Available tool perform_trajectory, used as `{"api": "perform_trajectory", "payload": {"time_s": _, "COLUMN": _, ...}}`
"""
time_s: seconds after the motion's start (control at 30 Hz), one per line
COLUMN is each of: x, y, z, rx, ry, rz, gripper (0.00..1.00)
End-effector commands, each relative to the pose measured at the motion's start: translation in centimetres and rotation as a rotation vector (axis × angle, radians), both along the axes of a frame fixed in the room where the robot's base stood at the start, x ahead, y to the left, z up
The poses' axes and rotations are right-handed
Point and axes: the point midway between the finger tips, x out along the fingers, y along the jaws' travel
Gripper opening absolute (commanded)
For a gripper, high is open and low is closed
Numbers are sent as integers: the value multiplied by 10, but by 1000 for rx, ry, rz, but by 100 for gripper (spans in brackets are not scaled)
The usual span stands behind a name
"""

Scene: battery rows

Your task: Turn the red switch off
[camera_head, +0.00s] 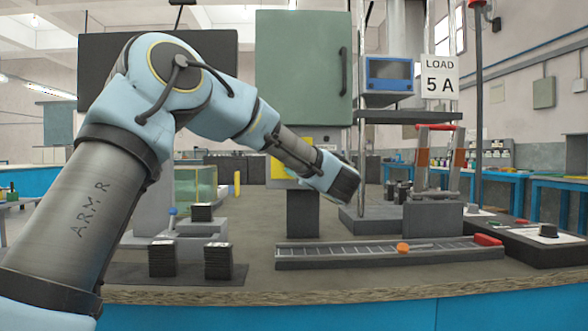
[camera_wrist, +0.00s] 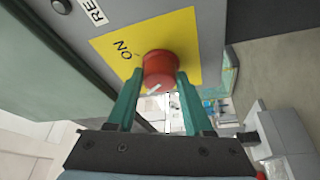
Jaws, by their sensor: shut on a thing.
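The red switch (camera_wrist: 158,66) is a round red knob with a white mark on its near face. It stands on a yellow plate (camera_wrist: 186,34) with the word ON printed beside the knob. My gripper (camera_wrist: 161,80) has its two green fingers on either side of the knob and is shut on it. I cannot tell the knob's setting from the white mark. In the head view part of the yellow plate (camera_head: 279,169) shows below the green cabinet (camera_head: 300,70). My arm's end hides the knob there.
A long grey rail (camera_head: 340,257) with an orange knob (camera_head: 402,248) lies on the bench front. Stacks of dark plates (camera_head: 162,258) stand at left. A LOAD 5 A sign (camera_head: 440,78) and a blue-framed meter (camera_head: 389,73) stand at right.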

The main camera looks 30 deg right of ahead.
Motion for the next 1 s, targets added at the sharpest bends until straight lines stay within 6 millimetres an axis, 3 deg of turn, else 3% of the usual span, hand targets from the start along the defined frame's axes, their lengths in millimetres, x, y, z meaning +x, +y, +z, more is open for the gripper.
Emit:
{"api": "perform_trajectory", "payload": {"time_s": 0.4, "x": 0, "y": 0, "z": 0, "rx": -176, "ry": 82, "rz": 1, "gripper": 0}}
{"api": "perform_trajectory", "payload": {"time_s": 0.97, "x": 0, "y": 0, "z": 0, "rx": -202, "ry": 95, "rz": 1, "gripper": 0}}
{"api": "perform_trajectory", "payload": {"time_s": 1.0, "x": 0, "y": 0, "z": 0, "rx": -202, "ry": 95, "rz": 1, "gripper": 54}}
